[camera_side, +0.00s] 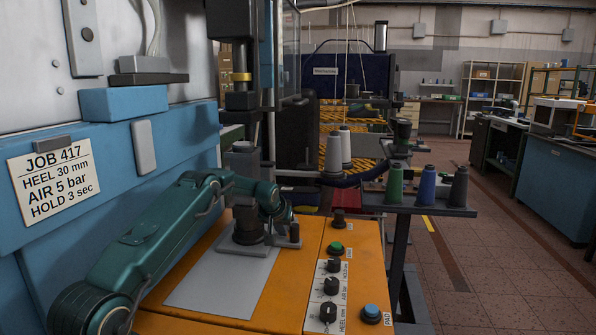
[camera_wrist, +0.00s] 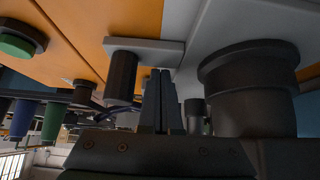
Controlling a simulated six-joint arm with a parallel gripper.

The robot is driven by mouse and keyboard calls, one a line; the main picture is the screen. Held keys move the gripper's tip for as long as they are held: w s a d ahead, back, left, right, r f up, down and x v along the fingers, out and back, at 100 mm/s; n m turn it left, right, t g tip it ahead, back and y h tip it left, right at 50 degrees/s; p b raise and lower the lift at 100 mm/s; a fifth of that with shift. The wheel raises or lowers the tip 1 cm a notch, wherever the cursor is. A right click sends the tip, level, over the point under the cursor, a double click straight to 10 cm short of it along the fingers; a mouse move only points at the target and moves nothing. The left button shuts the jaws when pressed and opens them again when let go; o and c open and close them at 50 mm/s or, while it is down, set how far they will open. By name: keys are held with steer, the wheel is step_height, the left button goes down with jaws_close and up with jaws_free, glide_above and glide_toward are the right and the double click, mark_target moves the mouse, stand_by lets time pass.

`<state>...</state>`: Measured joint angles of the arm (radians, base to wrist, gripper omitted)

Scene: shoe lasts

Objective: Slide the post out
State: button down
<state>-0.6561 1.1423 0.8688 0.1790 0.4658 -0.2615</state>
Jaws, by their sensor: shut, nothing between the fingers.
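The post (camera_side: 294,232) is a slim dark cylinder at the right end of a short plate on the orange bench top. In the wrist view, which is upside down, the post (camera_wrist: 122,76) hangs from its pale plate (camera_wrist: 165,48), left of my fingers. My gripper (camera_wrist: 160,72) is shut and empty, its tips close to the plate and between the post and a wide dark cylinder (camera_wrist: 245,90). A gap shows between fingers and post; contact cannot be told. In the side view my green wrist hides the fingers.
The wide cylinder (camera_side: 248,222) stands left of the post by a grey sheet (camera_side: 215,285). A green button (camera_side: 335,248), black knobs (camera_side: 331,286) and a blue PAD button (camera_side: 371,312) lie to the right. Another dark peg (camera_side: 338,218) stands behind. Thread spools (camera_side: 427,186) stand beyond.

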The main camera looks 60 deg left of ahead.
steer(key=shift+w+a+f, duration=0.1)
steer(key=shift+f, duration=0.1)
stand_by(0.4)
steer(key=shift+s+d, duration=3.35)
steer(key=shift+s, duration=0.05)
